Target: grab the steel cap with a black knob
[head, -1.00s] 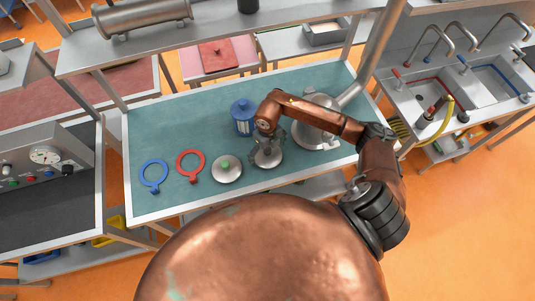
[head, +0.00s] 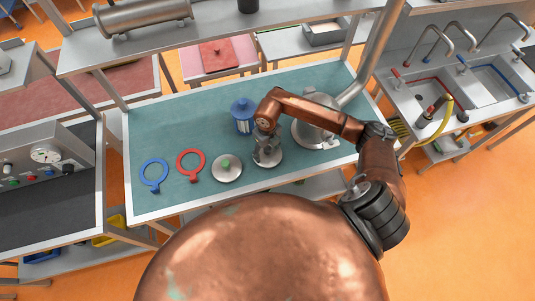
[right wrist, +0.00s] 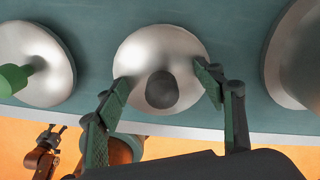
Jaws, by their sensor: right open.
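The steel cap (head: 268,159) lies on the teal table top near its front edge. In the right wrist view the steel cap (right wrist: 150,50) shows its round dome, and its black knob (right wrist: 162,90) stands toward the camera. My right gripper (head: 266,148) is over the cap, pointing down. In the right wrist view my right gripper (right wrist: 162,82) is open, with one finger on each side of the knob and a gap on both sides. The fingertips overlap the dome; I cannot tell if they touch it.
A steel cap with a green knob (head: 227,169) lies close to the left. Red (head: 190,163) and blue (head: 153,174) rings lie further left. A blue-topped canister (head: 243,117) stands behind. A large steel vessel (head: 317,122) stands to the right.

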